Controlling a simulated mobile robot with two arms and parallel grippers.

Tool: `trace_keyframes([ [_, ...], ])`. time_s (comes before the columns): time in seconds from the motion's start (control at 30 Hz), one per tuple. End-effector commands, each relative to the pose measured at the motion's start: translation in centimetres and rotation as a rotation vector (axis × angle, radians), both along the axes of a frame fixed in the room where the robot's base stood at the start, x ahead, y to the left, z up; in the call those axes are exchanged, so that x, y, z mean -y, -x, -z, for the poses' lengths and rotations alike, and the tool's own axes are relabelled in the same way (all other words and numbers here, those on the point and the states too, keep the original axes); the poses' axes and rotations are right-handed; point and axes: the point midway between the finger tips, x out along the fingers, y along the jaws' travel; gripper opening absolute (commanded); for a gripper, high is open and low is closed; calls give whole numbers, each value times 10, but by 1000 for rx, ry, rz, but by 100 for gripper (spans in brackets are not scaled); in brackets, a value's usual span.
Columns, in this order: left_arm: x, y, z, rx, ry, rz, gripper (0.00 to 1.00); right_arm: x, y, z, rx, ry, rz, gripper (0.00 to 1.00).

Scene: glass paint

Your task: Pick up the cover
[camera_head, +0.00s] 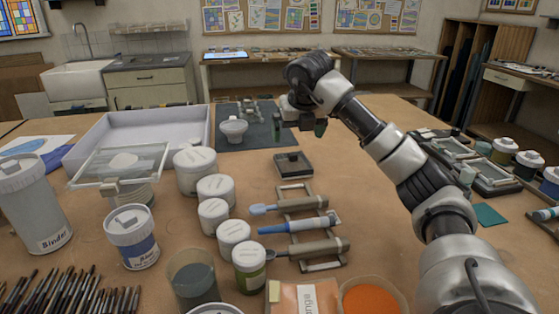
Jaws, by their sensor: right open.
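I cannot tell for sure which thing is the cover. A clear glass pane (95,172) with a whitish mound on it lies raised at the left, in front of the white tray. Several white lidded jars, one of them a large jar (195,172), stand in a row right of it. A small dark square block (293,165) lies at the middle of the table. My right gripper (312,128) is open, reaching over the right side of the dark mat, with its fingers small and dark in the view. It appears to hold nothing. My left gripper is not in view.
A white tray (92,128) and a dark mat (228,142) with a white bowl (233,129) are at the back. Tools lie on a rack (323,266) at centre. Brushes (75,292) and a Binder container (30,205) crowd the left. Bare table lies right of the dark block.

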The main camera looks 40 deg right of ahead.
Motion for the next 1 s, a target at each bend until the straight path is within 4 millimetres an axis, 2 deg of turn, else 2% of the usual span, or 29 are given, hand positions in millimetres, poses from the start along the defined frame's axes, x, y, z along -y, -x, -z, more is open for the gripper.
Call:
trace_keyframes([
  [0.07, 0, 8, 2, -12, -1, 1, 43, 3, -3, 12, -4, 2, 4, 100],
  [0.23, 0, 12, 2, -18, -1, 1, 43, 7, -13, 37, -5, 0, 2, 100],
  [0.47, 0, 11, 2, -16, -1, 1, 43, 10, -19, 53, -4, 1, 1, 100],
  [0.7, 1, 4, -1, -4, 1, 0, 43, 15, -32, 86, -4, 0, 2, 100],
  [0.83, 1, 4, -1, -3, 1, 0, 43, 17, -35, 95, -2, 0, 0, 100],
  [1.0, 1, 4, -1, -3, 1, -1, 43, 18, -36, 96, -1, 0, 0, 100],
])
